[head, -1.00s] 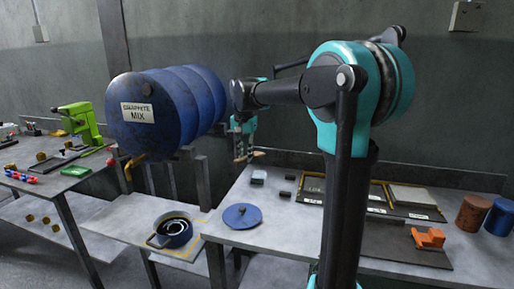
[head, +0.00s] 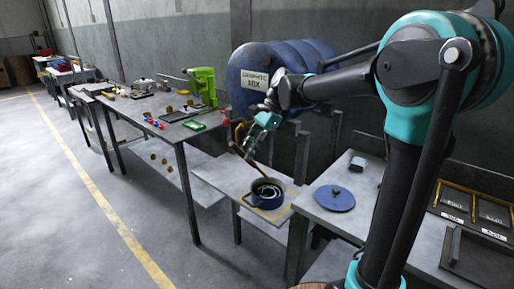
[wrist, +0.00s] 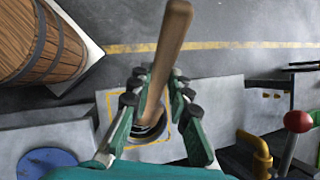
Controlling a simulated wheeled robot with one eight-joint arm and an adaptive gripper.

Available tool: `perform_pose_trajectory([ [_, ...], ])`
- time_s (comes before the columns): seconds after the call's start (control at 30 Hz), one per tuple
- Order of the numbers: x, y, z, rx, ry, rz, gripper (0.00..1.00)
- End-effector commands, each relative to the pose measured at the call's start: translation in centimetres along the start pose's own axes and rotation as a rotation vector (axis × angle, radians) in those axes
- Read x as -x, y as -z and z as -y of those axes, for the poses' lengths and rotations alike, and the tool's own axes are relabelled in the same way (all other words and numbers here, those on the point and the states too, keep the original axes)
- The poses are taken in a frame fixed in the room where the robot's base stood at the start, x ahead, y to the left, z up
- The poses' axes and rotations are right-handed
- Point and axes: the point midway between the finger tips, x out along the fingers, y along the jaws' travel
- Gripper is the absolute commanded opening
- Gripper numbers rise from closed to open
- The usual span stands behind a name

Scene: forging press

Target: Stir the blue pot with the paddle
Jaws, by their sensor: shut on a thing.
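The blue pot (head: 262,200) stands on the low shelf below the drum, inside a yellow-marked square; its dark inside holds a pale ring. My gripper (head: 252,141) is above it, shut on the brown wooden paddle (head: 240,152), which slants down toward the pot. In the wrist view the paddle (wrist: 172,40) runs between the fingers of my gripper (wrist: 157,103), and its lower part overlaps the pot (wrist: 150,133). The fingers and handle hide most of the pot there. I cannot tell how deep the paddle's end sits.
A blue drum (head: 250,98) marked graphite mix, with a yellow tap (wrist: 256,152), is close behind my gripper. A blue lid (head: 335,198) lies on the right table. A wooden barrel (wrist: 45,42) stands near. The left table (head: 150,122) holds several tools. Open floor lies left.

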Motion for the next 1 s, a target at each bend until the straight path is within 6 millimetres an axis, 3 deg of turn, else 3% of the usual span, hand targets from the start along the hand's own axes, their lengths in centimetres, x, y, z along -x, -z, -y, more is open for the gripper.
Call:
perform_pose_trajectory([
  [0.17, -0.4, 0.1, 0.0, -0.004, 0.004, 0.008, 0.00],
  [0.67, -2.9, 3.5, -0.3, -0.004, 0.003, 0.007, 0.00],
  [1.0, -5.6, 5.0, -0.8, -0.003, 0.003, 0.007, 0.00],
])
